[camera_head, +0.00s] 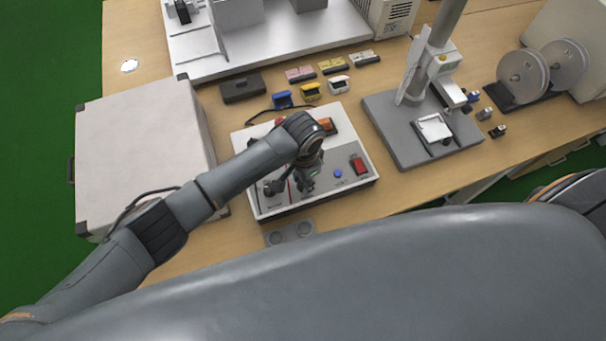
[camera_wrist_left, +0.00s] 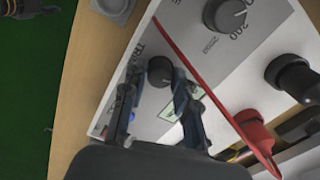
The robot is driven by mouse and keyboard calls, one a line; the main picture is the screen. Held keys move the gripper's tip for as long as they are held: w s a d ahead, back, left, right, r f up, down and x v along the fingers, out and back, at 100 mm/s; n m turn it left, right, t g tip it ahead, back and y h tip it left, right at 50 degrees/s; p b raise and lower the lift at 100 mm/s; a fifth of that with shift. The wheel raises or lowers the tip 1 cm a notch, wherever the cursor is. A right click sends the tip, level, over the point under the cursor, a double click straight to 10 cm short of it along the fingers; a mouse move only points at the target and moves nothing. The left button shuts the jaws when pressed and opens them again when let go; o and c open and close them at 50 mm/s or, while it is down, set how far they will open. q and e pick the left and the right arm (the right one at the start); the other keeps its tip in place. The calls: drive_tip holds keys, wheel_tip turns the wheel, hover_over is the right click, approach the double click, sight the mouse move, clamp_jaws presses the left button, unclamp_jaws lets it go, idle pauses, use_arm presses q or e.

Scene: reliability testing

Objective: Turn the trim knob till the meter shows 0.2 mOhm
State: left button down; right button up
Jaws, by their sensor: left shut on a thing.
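The tester (camera_head: 347,157) is a light grey box with a sloped panel on the bench, under my left arm. My left gripper (camera_head: 308,180) reaches down over its panel. In the left wrist view, the small dark trim knob (camera_wrist_left: 160,70) sits by the partly hidden "TRIM" lettering. The fingers of my left gripper (camera_wrist_left: 158,92) stand on either side of the knob, shut on it. The knob is hidden by the gripper in the head view. My right gripper is not in view.
A larger range knob (camera_wrist_left: 225,14), a red plug (camera_wrist_left: 254,130) with a red lead and a black plug (camera_wrist_left: 291,77) crowd the panel. A large case (camera_head: 145,150) stands left, a grey stand (camera_head: 395,125) right.

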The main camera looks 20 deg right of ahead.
use_arm(q)
drive_tip(key=shift+n+p, duration=0.35)
drive_tip(key=shift+n, duration=0.25)
drive_tip(key=c, duration=1)
unclamp_jaws()
drive_tip(key=shift+r, duration=0.25)
wheel_tip(320, 180, up, 12)
drive_tip(key=shift+f, duration=0.25)
drive_tip(key=shift+s+f, duration=0.1)
